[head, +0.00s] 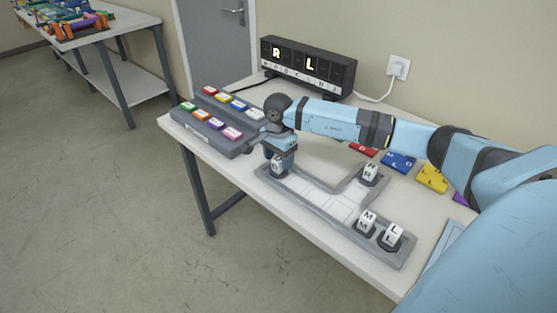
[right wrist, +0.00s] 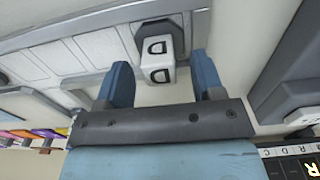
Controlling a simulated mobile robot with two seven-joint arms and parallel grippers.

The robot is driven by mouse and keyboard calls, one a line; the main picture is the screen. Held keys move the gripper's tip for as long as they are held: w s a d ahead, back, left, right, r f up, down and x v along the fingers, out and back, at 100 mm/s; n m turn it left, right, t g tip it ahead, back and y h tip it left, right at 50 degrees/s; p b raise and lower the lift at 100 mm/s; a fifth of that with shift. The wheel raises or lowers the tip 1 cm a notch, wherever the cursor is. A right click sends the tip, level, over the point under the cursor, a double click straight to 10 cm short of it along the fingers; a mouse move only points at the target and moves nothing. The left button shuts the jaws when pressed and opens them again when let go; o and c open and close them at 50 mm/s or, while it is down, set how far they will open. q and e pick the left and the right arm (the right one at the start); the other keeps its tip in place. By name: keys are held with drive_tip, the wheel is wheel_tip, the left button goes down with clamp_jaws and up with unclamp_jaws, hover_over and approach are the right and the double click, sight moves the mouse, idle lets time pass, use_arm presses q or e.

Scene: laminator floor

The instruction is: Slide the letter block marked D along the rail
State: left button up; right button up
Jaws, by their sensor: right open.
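The white letter block marked D (right wrist: 158,48) sits in a dark holder at one end of the grey rail board (right wrist: 80,22) in the right wrist view. In the head view the block (head: 277,166) is partly hidden under my right gripper (head: 281,160), at the left end of the rail board (head: 325,220). My right gripper (right wrist: 160,64) is open, with its blue fingers on either side of the block and a visible gap at each side. Other lettered blocks, M (head: 366,220), L (head: 392,236) and one at the back (head: 370,172), stand on the rail. My left gripper is out of view.
A grey box with coloured keys (head: 190,124) stands left of the rail. Coloured tiles (head: 398,162) lie behind the rail, partly under my right arm. A second table (head: 95,27) is far left.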

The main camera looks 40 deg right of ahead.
sight(278, 159)
wheel_tip(278, 159, up, 13)
drive_tip(key=shift+f, duration=0.15)
drive_tip(key=shift+f, duration=0.1)
idle(0.6)
